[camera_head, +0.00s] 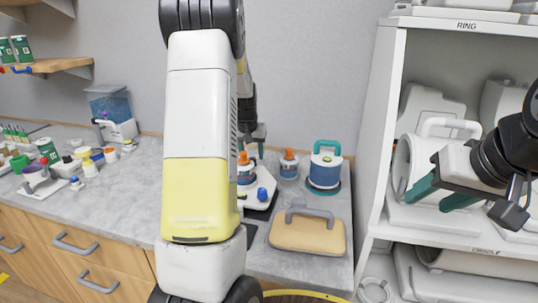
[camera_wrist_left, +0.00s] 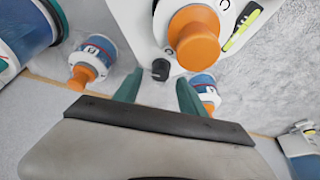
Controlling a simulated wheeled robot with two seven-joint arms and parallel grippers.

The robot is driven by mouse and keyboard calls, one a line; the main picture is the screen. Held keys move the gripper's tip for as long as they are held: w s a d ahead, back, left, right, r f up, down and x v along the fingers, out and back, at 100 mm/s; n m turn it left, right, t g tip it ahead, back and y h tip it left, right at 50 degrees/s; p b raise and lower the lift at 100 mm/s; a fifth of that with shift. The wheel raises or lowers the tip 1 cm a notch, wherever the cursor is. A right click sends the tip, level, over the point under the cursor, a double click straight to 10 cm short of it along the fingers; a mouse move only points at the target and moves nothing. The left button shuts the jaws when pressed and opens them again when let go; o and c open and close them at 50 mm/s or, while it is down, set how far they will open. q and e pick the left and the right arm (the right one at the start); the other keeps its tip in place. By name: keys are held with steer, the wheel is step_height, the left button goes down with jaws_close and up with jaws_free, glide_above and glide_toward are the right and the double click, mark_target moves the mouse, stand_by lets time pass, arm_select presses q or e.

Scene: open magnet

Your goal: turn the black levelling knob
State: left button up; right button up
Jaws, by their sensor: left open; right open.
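The black levelling knob (camera_wrist_left: 161,69) is small and sits on the edge of a white device (camera_wrist_left: 140,25) in the left wrist view, beside a larger orange knob or cap (camera_wrist_left: 194,37). My left gripper (camera_wrist_left: 157,78) is open, with its two teal fingers on either side of the black knob in this view. I cannot tell whether they touch it. In the head view my left arm covers much of the white device (camera_head: 257,203), and the black knob cannot be made out. My right gripper (camera_head: 433,194) is open and empty in front of the shelf at the right.
Orange-capped bottles (camera_wrist_left: 93,60) stand close by the device. A white shelf unit (camera_head: 388,95) bounds the right.

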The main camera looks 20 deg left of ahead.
arm_select(q)
steer(key=shift+x, duration=1.35)
jaws_close()
steer(key=shift+n, duration=0.3)
steer(key=shift+d+n+y, duration=0.15)
steer(key=shift+n+y, duration=0.35)
steer(key=shift+n, duration=0.4)
steer(key=shift+w+n+g+y, duration=0.1)
steer(key=shift+n+g+y, duration=0.5)
steer(key=shift+n, duration=1.4)
